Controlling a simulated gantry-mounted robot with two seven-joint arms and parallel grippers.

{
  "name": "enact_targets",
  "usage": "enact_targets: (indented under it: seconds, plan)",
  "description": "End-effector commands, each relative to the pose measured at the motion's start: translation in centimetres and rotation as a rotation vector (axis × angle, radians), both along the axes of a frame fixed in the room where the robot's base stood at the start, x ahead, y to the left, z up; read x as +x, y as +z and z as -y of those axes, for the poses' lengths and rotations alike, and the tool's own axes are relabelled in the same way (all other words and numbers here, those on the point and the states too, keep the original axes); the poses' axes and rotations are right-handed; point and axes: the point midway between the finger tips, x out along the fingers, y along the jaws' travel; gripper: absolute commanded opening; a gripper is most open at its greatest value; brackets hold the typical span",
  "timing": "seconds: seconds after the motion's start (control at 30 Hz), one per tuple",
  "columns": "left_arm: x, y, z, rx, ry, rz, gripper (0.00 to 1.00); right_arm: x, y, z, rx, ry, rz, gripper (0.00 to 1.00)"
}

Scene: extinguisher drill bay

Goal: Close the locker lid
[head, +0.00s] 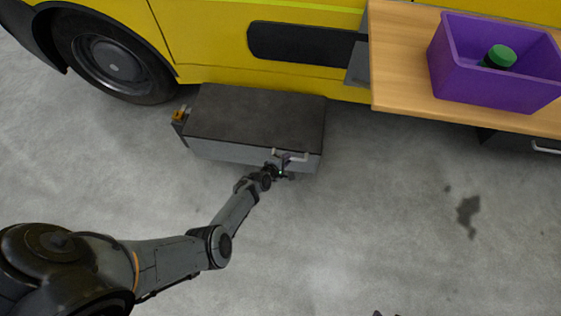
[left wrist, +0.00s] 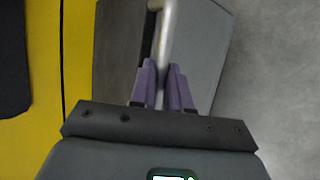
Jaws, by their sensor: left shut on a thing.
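The locker (head: 240,152) is a long grey box on the floor beside the yellow vehicle. Its dark flat lid (head: 258,112) lies over the top, and I see no clear gap under it. A pale bar handle (head: 291,157) is at the right part of the front; it also shows in the left wrist view (left wrist: 166,35). My left gripper (head: 279,170) is at this handle, in front of the box. In the left wrist view its purple fingers (left wrist: 163,88) are shut on the bar, one on each side.
The yellow vehicle (head: 220,45) with a wheel (head: 112,62) stands behind the locker. A wooden bench (head: 400,60) at the right holds a purple bin (head: 480,86) with a green-capped item (head: 501,56). The floor in front is clear apart from a dark stain (head: 468,211).

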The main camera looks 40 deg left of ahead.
Motion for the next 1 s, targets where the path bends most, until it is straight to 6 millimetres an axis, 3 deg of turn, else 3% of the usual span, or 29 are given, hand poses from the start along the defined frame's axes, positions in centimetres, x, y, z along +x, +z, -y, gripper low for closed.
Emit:
enact_targets:
  seconds: [0.03,0.4,0.43,0.6,1.0]
  plan:
    - [-1.72,-2.64,0.29,-0.014,0.006,-0.054,0.00,0.05,-0.56,0.00,0.000,0.000,0.002,0.40]
    - [-1.72,-2.70,0.32,-0.015,0.008,-0.051,0.00,0.03,-0.62,-0.03,0.002,-0.002,0.001,0.40]
    - [-1.72,-2.71,0.32,-0.015,0.008,-0.051,0.18,0.02,-0.62,-0.04,0.002,-0.002,0.001,0.40]
    - [-1.70,-2.65,0.34,-0.015,0.007,-0.051,0.42,-0.02,-0.59,-0.13,0.006,-0.004,0.000,0.40]
    - [-1.77,-2.37,0.41,-0.013,0.004,-0.052,0.42,-0.03,-0.30,-0.13,0.007,-0.005,0.000,0.40]
